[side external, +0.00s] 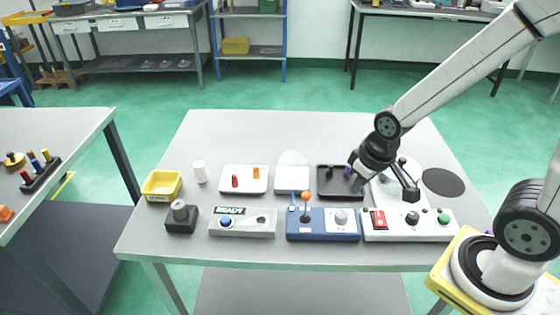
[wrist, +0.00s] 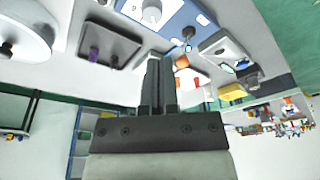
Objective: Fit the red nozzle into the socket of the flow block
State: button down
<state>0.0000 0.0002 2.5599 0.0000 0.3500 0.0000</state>
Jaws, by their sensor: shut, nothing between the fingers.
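The red nozzle (side external: 235,181) stands on a white tray (side external: 227,190) left of the table's middle, beside an orange piece (side external: 256,173). A dark block with a grey round top (side external: 181,216) sits at the front left; it may be the flow block, but I cannot tell for sure, and no socket opening is clear.
Along the front are a READY box (side external: 243,228), a blue joystick panel (side external: 322,236) and a red-switch panel (side external: 395,229). A yellow bin (side external: 162,186) stands far left. The table's back is clear.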

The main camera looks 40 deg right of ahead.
jog(key=shift+c, duration=2.3)
grip_release()
jog(key=n+t+y, duration=0.1)
jog(key=n+y, duration=0.1)
jog(key=n, duration=0.3)
send_near(234, 175)
jog(key=f, duration=0.1)
jog(key=shift+a+f, duration=0.2)
jog(key=shift+f, duration=0.05)
jog(key=shift+f, duration=0.1)
jog(key=shift+x, duration=1.2)
